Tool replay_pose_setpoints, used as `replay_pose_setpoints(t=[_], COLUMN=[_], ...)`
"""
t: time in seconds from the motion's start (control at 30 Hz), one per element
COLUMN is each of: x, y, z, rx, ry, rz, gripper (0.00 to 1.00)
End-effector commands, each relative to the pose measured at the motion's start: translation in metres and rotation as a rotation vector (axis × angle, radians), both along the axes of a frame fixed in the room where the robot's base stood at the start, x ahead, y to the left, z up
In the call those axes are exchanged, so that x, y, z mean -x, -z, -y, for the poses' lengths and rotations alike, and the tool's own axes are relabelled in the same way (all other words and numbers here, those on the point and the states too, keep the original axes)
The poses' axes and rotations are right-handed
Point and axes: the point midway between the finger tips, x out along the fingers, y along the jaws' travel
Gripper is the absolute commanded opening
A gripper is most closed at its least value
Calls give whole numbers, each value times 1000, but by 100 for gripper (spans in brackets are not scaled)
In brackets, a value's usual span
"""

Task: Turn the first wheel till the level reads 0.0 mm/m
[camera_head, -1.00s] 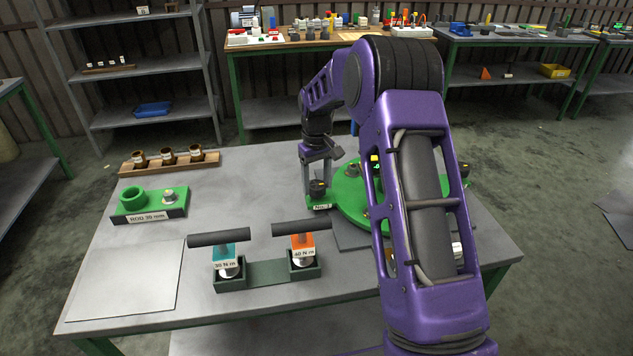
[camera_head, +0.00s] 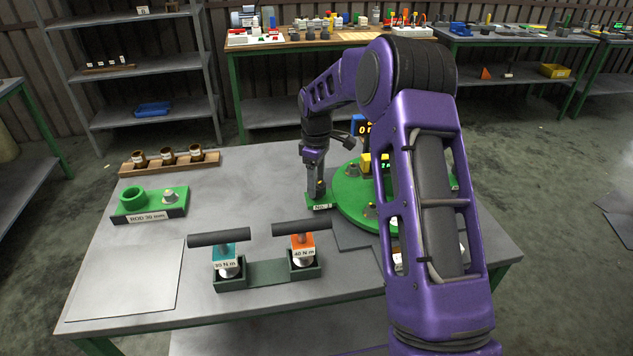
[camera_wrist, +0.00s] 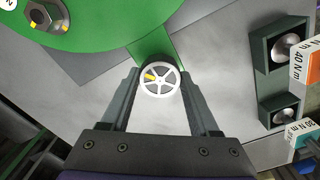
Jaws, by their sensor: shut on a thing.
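A small handwheel (camera_wrist: 167,74) with a white rim, spokes and a yellow mark stands on an arm of the green round plate (camera_wrist: 95,12). My gripper (camera_wrist: 160,84) is shut on the handwheel, one finger on each side. In the head view my gripper (camera_head: 319,188) points down at the plate's left lug, beside a small number label (camera_head: 321,206) too small to read surely. The green plate (camera_head: 350,195) is partly hidden by my arm. A blue display (camera_head: 358,125) with orange digits shows behind it, cut off by my arm; its full reading cannot be told. A yellow device (camera_head: 366,162) sits on the plate.
Two torque tools, teal (camera_head: 226,255) and orange (camera_head: 302,245), stand in a dark holder (camera_head: 262,273) at the front. A green rod gauge (camera_head: 150,203) and a wooden rack (camera_head: 170,160) with several brown cups stand at left. The left table surface is mostly clear.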

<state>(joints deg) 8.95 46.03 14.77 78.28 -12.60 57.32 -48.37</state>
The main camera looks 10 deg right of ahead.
Motion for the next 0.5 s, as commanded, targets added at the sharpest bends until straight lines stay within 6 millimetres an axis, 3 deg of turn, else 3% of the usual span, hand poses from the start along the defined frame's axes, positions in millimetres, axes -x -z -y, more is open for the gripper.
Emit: replay_pose_setpoints(t=[0.5], x=[0], y=[-1], z=[0], rx=[-1], ry=[-489], rz=[2], gripper=[6])
